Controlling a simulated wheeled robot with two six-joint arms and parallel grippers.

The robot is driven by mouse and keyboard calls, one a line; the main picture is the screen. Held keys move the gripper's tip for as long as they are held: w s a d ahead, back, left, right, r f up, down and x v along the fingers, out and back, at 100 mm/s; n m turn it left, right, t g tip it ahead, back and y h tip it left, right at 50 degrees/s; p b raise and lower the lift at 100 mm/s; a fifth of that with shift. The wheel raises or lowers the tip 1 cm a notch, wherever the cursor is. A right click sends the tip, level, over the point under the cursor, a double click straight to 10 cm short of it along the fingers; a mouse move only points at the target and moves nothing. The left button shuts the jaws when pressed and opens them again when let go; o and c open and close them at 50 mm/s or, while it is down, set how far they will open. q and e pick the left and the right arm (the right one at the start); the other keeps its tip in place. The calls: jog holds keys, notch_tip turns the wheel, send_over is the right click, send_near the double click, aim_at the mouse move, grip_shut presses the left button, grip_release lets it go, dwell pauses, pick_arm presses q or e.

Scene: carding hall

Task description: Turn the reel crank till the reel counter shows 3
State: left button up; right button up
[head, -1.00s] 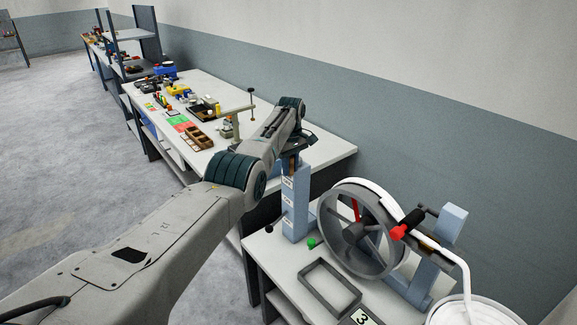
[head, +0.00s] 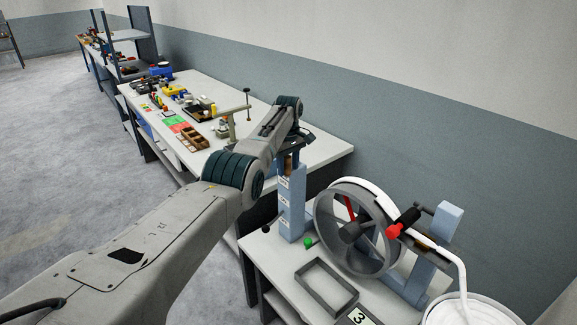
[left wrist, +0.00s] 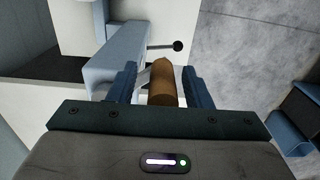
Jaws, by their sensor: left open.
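The reel (head: 327,228) is a grey spoked wheel with one red spoke, and a white band runs over it. A black grip with a red end (head: 405,222) is at its right side; I take it for the crank. The counter (head: 357,317) shows a 3, partly cut off at the bottom edge. My left gripper (head: 290,158) is away from the reel, above a light-blue post (head: 291,207). In the left wrist view its open fingers (left wrist: 160,78) stand either side of a brown upright handle (left wrist: 162,84). The right gripper is out of view.
The near table (head: 268,252) carries an empty grey frame (head: 313,273), a green button (head: 308,242) and a black ball knob (left wrist: 178,46) on a rod. A white coil (head: 470,308) lies at the right. A cluttered bench (head: 325,157) stands behind.

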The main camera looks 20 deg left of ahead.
pick_arm(q)
notch_tip(320, 180, up, 10)
jog(key=b, duration=0.3)
jog(key=shift+d+f, duration=0.1)
jog(key=shift+f, duration=0.05)
jog(key=shift+r+b, duration=0.3)
jog(key=shift+r, duration=0.15)
